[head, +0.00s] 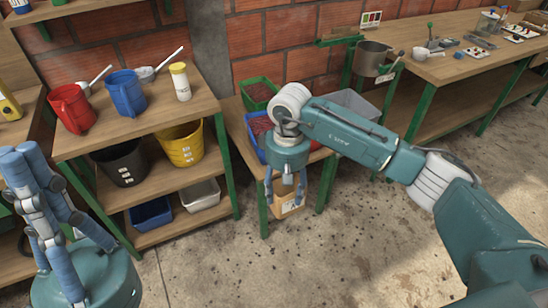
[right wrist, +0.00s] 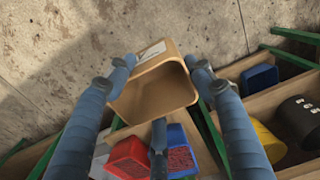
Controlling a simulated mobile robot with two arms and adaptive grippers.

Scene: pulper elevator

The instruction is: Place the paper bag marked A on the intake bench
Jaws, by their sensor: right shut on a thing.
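The paper bag (head: 288,204) is brown with a white label bearing a dark mark too small to read surely. In the right wrist view the bag (right wrist: 158,98) shows its open mouth and looks empty inside. My right gripper (head: 285,187) points down and is shut on the bag, with fingers on both sides of it. The bag hangs in front of a narrow bench (head: 233,112) holding crates. My left gripper (head: 30,180) is at the far left with its fingers pointing up, apart from the bag. Which bench is the intake bench is not marked.
A left bench (head: 160,108) carries a red jug (head: 72,108), a blue jug (head: 127,93) and scoops. A long bench (head: 440,68) stands back right. The floor (head: 340,240) in front is clear.

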